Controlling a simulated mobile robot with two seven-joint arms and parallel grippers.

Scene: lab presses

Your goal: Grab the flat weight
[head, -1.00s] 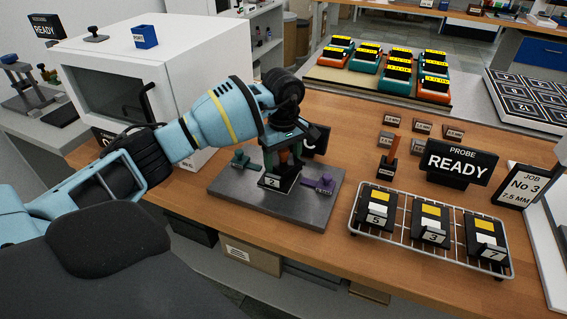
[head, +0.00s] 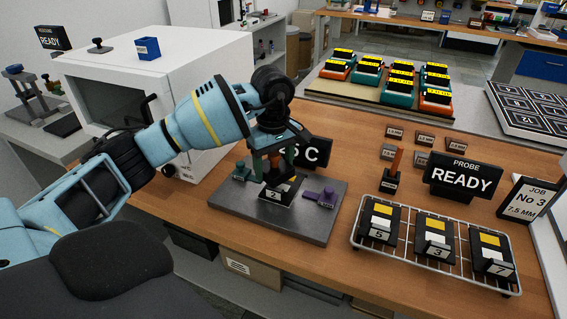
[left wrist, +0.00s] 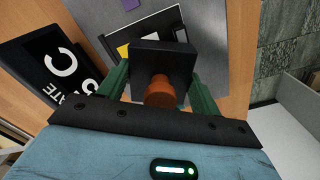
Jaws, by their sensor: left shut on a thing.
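The flat weight (head: 274,162) is a dark, flat square block with an orange-copper knob. It shows clearly in the left wrist view (left wrist: 166,60). My left gripper (left wrist: 160,88) has its green fingers shut around the knob, with the block beyond the fingertips. In the head view the left gripper (head: 274,167) is over the middle of the grey plate (head: 305,225), above a black piece marked 2 (head: 276,195) with a yellow patch. The gripper partly hides the weight; I cannot tell how large the gap below it is. My right gripper is out of view.
Behind is a dark sign (head: 315,152). To the right stand a copper-handled piece (head: 391,175), a wire rack (head: 405,258) and the READY sign (head: 461,178). A white oven (head: 205,75) stands at left.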

